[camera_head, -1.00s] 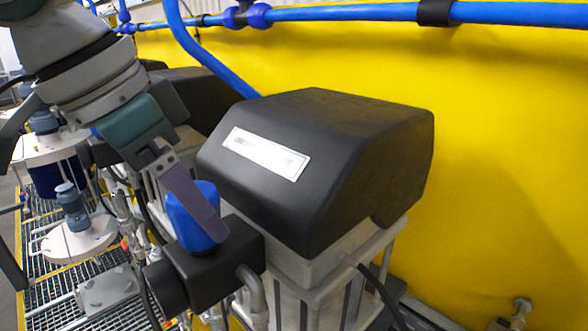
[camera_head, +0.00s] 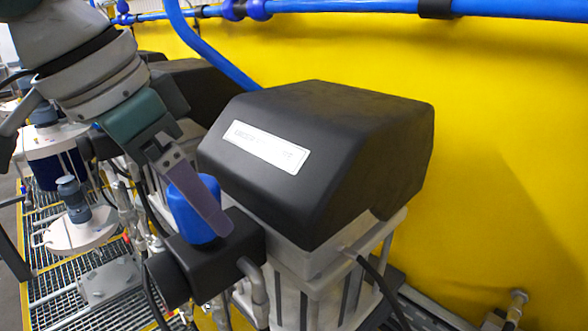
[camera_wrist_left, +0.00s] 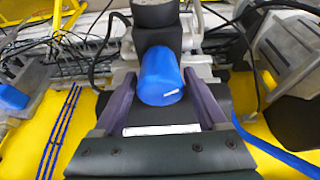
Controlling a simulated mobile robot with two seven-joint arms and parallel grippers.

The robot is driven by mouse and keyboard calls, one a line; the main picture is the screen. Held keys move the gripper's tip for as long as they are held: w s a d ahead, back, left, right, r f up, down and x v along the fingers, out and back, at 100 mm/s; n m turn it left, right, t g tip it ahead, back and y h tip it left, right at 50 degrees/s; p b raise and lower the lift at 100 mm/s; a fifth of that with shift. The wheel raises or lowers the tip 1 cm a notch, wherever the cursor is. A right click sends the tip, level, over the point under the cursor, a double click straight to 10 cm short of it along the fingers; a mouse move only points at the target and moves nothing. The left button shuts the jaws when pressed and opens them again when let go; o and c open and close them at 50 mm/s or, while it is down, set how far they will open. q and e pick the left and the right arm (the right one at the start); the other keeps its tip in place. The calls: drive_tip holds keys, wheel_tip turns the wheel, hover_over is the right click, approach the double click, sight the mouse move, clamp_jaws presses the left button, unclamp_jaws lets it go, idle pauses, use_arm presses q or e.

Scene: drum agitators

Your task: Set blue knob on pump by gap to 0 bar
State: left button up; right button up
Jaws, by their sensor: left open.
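The blue knob (camera_head: 193,210) sits on the black valve block (camera_head: 229,238) at the front of the pump with the black cover (camera_head: 318,165). My left gripper (camera_head: 207,212) comes down from the upper left, and one finger crosses in front of the knob. In the left wrist view the knob (camera_wrist_left: 161,77) lies between the two fingers of my left gripper (camera_wrist_left: 163,92), which are open, with a visible space on each side. A small white mark shows on the knob's face. The pressure reading cannot be made out. My right gripper is not in view.
A yellow wall (camera_head: 500,130) stands behind the pump, with a blue pipe (camera_head: 340,10) along its top. A bent grey pipe (camera_head: 254,285) and a black hose are close to the valve block. Metal grating (camera_head: 60,285) and drum lids (camera_head: 80,230) lie to the left.

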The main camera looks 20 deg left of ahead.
sight(170, 256)
use_arm(q)
drive_tip(key=v, duration=0.9)
drive_tip(key=shift+s+r, duration=0.2)
drive_tip(key=shift+r, duration=0.15)
drive_tip(key=shift+a, duration=0.1)
